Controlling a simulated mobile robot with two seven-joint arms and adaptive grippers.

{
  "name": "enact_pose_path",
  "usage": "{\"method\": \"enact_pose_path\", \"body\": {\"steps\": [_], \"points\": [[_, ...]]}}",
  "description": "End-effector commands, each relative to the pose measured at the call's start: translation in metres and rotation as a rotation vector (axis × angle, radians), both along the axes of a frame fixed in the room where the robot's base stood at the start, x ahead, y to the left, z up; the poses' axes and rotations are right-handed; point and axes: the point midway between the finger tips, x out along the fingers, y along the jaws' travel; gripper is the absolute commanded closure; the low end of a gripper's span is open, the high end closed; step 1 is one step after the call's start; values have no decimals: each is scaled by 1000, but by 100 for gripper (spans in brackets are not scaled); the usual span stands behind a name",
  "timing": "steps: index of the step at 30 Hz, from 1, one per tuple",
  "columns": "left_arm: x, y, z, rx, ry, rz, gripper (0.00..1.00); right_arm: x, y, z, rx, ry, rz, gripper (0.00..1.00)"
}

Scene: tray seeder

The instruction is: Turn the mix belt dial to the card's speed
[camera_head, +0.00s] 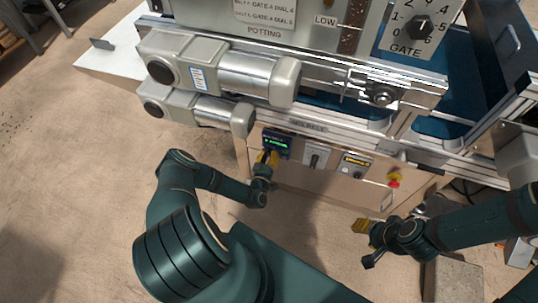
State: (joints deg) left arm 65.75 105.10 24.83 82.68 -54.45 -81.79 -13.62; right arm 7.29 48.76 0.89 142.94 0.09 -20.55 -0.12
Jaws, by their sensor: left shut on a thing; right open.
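The control panel (300,170) is on the front of the machine, below the rails. A dark display with green text (278,141) sits at its left end. My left gripper (268,158) is at the panel just below this display, its yellow fingertips shut on the mix belt dial, which they hide; its setting cannot be read. A white card (265,12) with printed lines is at the top, partly cut off; it mentions belt and gate dial values, too small to read surely. My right gripper (362,240) is open and empty, low in front of the panel's right side.
Beside the display are a switch plate (315,156), a yellow-labelled control (354,165) and a red emergency stop (394,181). A gate dial (421,27) is at the upper right. Two grey motors (215,72) jut out above the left arm. A block (453,279) stands at lower right.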

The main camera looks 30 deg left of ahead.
Motion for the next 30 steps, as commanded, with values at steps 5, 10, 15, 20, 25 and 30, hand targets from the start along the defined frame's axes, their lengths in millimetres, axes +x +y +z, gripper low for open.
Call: {"method": "enact_pose_path", "body": {"steps": [5,10,15,20,25,30], "points": [[2,-2,2,160,36,-6,100,-1,0,5,0,2,1,53],[2,-1,2,318,73,-6,100,-2,0,8,1,4,0,53],[2,-1,1,476,110,-6,100,-2,0,12,1,6,1,53],[2,-1,1,623,146,-5,100,-3,0,15,1,8,2,53],[2,-1,1,778,183,-5,100,-4,0,18,1,9,2,53],[2,-1,0,916,217,-5,100,-4,1,21,2,10,2,53]]}}
